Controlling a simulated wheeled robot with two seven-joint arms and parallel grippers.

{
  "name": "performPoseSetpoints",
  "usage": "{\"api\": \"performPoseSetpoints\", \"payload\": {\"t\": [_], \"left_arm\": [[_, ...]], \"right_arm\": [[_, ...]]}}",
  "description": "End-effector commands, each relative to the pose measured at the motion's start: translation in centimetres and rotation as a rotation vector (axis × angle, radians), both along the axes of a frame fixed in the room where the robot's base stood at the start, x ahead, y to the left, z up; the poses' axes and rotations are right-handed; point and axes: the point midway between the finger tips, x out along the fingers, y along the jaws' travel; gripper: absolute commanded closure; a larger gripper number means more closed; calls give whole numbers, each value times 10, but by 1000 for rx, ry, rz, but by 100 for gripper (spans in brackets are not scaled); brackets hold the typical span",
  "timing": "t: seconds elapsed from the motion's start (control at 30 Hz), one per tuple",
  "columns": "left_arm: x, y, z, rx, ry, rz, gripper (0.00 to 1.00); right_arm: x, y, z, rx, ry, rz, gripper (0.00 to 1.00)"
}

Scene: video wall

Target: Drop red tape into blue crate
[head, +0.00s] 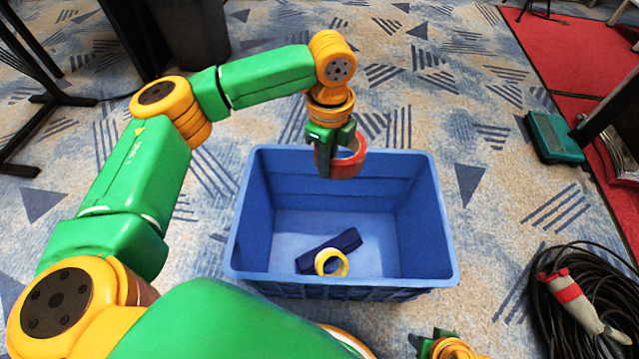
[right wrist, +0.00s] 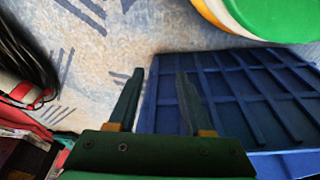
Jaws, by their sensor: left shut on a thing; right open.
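The red tape (head: 349,163) is a ring held in my left gripper (head: 334,158), which is shut on it. They hang over the far part of the blue crate (head: 252,215) in the head view. Inside the crate lie a yellow tape roll (head: 331,262) and a dark blue item (head: 345,240), touching or close together on the floor. My right gripper (head: 432,341) shows at the bottom edge of the head view. In the right wrist view, it (right wrist: 160,95) is open and empty beside the crate's ribbed outer wall (right wrist: 250,95).
A coil of black cable (head: 565,310) with a red and white connector lies at the lower right. A teal case (head: 553,138) sits near the red carpet (head: 590,100). A dark bin (head: 190,35) stands at the back left. Patterned carpet around the crate is mostly clear.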

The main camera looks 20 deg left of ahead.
Motion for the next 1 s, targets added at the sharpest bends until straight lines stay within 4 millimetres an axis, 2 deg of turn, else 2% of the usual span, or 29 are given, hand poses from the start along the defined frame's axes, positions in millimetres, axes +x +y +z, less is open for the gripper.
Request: {"api": "performPoseSetpoints", "payload": {"t": [0.03,0.2,0.3,0.4,0.63,0.87,1.0], "left_arm": [[4,1,-16,-3,7,-149,100],[13,11,-69,-7,3,-721,100],[12,17,-93,-7,-1,-975,100],[11,21,-108,-6,-5,-1134,100],[11,23,-123,-4,-8,-1209,100],[10,23,-138,-5,-8,-1208,100],[10,23,-138,-5,-8,-1208,100]], "right_arm": [[0,-1,0,-1,0,-1,50],[1,-2,6,-3,-8,-4,50],[2,-2,9,-3,-8,-3,50],[3,-2,12,-2,-16,-2,50],[16,2,25,9,-87,5,50],[39,9,66,40,-259,16,50],[64,16,83,64,-401,25,50]]}}
